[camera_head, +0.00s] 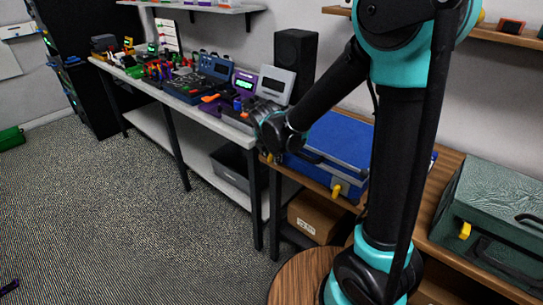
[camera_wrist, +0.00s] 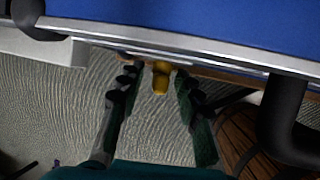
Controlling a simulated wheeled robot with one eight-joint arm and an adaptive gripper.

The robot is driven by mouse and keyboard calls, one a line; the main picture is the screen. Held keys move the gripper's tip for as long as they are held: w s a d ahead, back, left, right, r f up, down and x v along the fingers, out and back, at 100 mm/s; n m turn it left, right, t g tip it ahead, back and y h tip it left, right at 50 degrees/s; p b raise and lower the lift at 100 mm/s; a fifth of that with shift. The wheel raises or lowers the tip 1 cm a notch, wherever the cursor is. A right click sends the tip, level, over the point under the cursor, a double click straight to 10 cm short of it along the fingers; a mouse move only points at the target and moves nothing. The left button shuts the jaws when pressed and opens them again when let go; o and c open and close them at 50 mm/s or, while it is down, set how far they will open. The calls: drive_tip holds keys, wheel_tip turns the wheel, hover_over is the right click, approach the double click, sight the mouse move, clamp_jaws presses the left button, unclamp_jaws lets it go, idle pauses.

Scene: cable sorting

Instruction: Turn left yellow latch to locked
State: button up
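The blue case (camera_head: 345,140) sits on a wooden bench, and its blue top fills the upper part of the wrist view (camera_wrist: 200,18). The left yellow latch (camera_wrist: 161,80) sticks out from the case's metal-edged front, between my fingertips. In the head view only a small yellow bit of it (camera_head: 268,157) shows below my gripper. The right yellow latch (camera_head: 336,191) is on the same front. My gripper (camera_wrist: 157,84) is open, one finger on each side of the left latch, with gaps visible. Contact cannot be told.
A dark handle (camera_wrist: 287,105) juts from the case front at the right of the wrist view. A green case (camera_head: 495,210) stands right on the wooden bench (camera_head: 450,170). A cluttered workbench (camera_head: 150,90) adjoins at left.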

drive_tip(key=v, duration=1.1)
drive_tip(key=shift+s+r, duration=0.15)
drive_tip(key=shift+r, duration=0.2)
